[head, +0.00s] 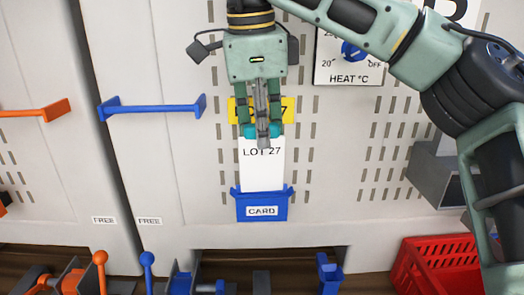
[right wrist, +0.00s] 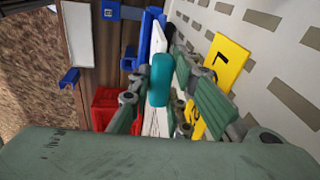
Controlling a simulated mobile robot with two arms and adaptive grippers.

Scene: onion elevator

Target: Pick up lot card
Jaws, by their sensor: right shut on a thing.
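The white lot card (head: 262,172), printed LOT 27, stands upright with its lower end in the blue card holder (head: 262,208) on the slotted panel. My right gripper (head: 262,132) points down at the card's top edge and is shut on it. My left gripper is not in view.
A heat dial panel (head: 348,68) is at upper right. A blue handle (head: 152,107) and an orange handle (head: 40,111) are on the left. A red crate (head: 440,262) stands at lower right. Blue and orange levers (head: 147,262) line the bottom.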

